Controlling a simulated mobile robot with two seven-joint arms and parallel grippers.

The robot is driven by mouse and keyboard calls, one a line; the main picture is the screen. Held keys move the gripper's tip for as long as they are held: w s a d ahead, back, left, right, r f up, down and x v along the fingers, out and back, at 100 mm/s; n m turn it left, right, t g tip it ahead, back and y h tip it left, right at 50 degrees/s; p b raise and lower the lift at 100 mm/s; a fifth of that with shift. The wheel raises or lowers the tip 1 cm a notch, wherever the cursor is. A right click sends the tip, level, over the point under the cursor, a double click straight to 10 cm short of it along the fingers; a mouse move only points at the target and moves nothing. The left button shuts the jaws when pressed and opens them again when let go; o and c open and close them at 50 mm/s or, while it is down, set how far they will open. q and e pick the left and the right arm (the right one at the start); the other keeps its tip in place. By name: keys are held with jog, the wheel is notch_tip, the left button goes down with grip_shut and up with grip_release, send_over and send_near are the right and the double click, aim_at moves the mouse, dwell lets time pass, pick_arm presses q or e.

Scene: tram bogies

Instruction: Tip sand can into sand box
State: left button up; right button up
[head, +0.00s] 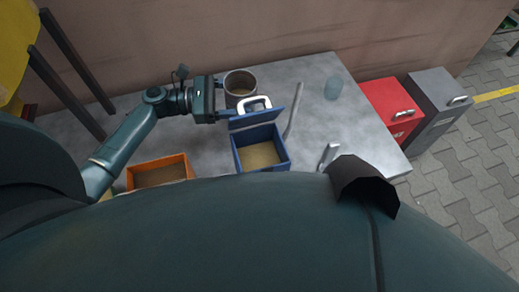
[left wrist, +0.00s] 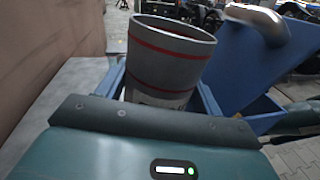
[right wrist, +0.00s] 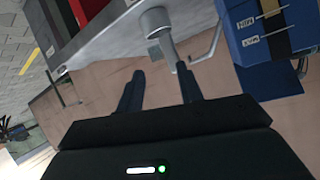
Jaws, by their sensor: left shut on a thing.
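The sand can (head: 240,101) is grey with sand inside. It shows in the left wrist view (left wrist: 162,62) with red bands, leaning slightly, its mouth up. My left gripper (head: 226,97) is shut on it, behind the blue box. The blue sand box (head: 238,160) has its lid (head: 252,120) raised, with a pale handle, and sand inside. The can is beside the lid, not over the opening. In the right wrist view my right gripper (right wrist: 160,90) is open and empty, its fingers near a grey metal lever (right wrist: 163,35); the head view does not show it.
An orange box (head: 187,160) with sand stands left of the blue box on the grey table (head: 330,115). Red (head: 390,98) and grey (head: 437,86) cases stand beyond the right edge. A wall rises behind the table.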

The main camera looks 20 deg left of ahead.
aim_at(236, 85)
pick_arm(q)
jog(key=shift+w+a+f+n, duration=0.15)
jog(key=shift+w+f+n, duration=0.05)
jog(key=shift+f+n, duration=0.35)
jog(key=shift+r+p, duration=0.45)
jog(key=shift+r, duration=0.1)
notch_tip(236, 85, up, 4)
jog(key=p, duration=0.3)
jog(key=shift+p, duration=0.35)
jog(key=shift+f, duration=0.15)
